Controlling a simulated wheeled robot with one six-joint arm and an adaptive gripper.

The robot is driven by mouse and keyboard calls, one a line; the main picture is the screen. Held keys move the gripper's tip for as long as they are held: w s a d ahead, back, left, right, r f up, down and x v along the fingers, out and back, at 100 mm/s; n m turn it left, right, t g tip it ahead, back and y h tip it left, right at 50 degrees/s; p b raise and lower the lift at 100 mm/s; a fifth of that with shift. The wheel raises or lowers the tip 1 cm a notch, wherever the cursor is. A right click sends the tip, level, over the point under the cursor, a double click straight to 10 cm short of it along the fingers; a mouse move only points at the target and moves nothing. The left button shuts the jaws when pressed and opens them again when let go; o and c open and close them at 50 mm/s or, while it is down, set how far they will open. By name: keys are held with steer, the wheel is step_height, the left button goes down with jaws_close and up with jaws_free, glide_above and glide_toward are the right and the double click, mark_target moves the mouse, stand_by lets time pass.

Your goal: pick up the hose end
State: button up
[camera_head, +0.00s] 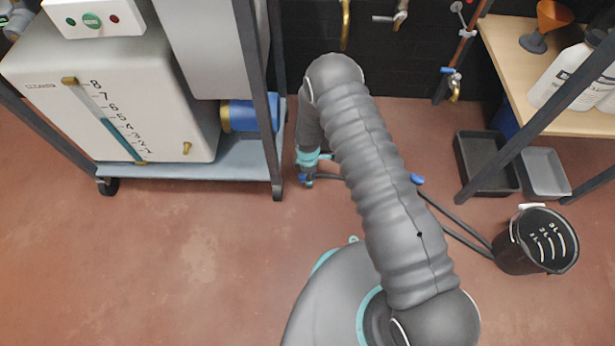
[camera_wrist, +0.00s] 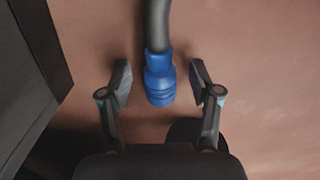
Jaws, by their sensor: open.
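In the wrist view, the hose end is a blue ribbed fitting (camera_wrist: 159,82) on a dark grey hose (camera_wrist: 157,24). My gripper (camera_wrist: 160,80) is open, with one finger on each side of the blue fitting and a gap on both sides. The fingers do not appear to touch it. In the head view, a dark hose (camera_head: 455,222) runs over the floor behind my arm, with a blue piece (camera_head: 417,179) beside the arm.
A wheeled cart (camera_head: 190,172) with a white tank (camera_head: 120,90) stands at the left, its post close to my arm. A black bucket (camera_head: 535,240), grey trays (camera_head: 485,162) and a wooden bench (camera_head: 515,65) are at the right. The front left floor (camera_head: 150,265) is clear.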

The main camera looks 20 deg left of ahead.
jaws_close()
steer(key=shift+r, duration=0.15)
